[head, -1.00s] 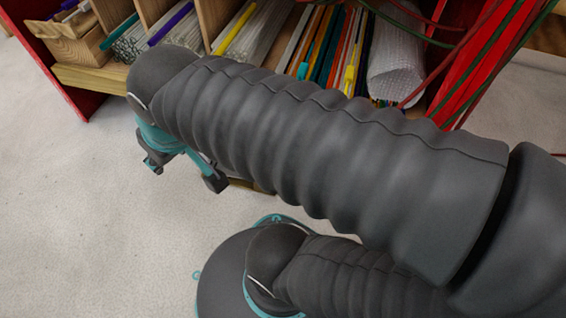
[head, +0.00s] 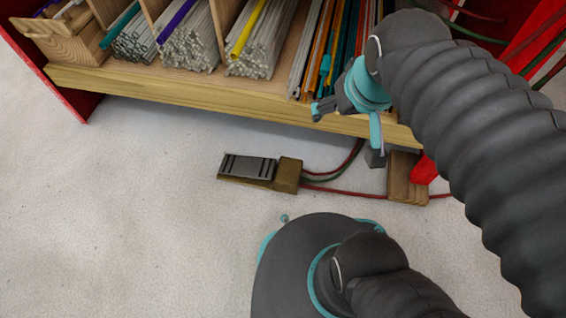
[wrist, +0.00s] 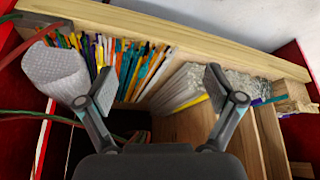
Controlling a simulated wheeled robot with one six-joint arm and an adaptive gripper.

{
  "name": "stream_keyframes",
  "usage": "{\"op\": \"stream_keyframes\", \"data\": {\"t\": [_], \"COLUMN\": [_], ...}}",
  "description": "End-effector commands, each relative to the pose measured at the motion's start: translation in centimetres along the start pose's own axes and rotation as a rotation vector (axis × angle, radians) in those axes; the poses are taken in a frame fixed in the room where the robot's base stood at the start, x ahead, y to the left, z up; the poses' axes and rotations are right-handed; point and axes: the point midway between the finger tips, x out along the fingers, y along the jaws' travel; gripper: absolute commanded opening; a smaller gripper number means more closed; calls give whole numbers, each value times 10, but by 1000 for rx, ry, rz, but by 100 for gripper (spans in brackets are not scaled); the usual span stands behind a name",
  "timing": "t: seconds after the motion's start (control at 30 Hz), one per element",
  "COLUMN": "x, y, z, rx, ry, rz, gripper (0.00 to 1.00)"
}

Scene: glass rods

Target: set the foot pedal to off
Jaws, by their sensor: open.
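The foot pedal (head: 248,168) lies on the pale floor in front of the shelf in the head view. It has a dark ridged plate and a brass-coloured body, with hoses leaving its right end. I cannot tell from its look whether it is on or off. My gripper (head: 345,136) is above and to the right of the pedal in the picture, apart from it, in front of the shelf edge. In the wrist view my gripper (wrist: 160,88) has its fingers spread wide with nothing between them. The pedal does not show in the wrist view.
A wooden shelf (head: 200,98) with bundled glass rods (head: 190,38) runs along the back. Red and green hoses (head: 340,176) cross the floor to a wooden block (head: 402,176) on the right. The floor (head: 130,220) left of the pedal is clear.

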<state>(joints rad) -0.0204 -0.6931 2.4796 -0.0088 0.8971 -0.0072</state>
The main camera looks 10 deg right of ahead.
Motion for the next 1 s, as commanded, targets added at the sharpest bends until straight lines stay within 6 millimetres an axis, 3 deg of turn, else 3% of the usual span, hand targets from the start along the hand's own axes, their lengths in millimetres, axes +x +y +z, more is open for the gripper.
{"op": "stream_keyframes", "data": {"t": [0.17,0.47,0.7,1.0], "x": [22,83,145,238], "y": [-13,-42,-70,-112], "z": [-26,-66,-93,-99], "rx": [-93,-277,-447,-669], "ry": [-103,-280,-391,-529], "rz": [-8,-11,-7,-8], "gripper": [100,100,100,100]}}
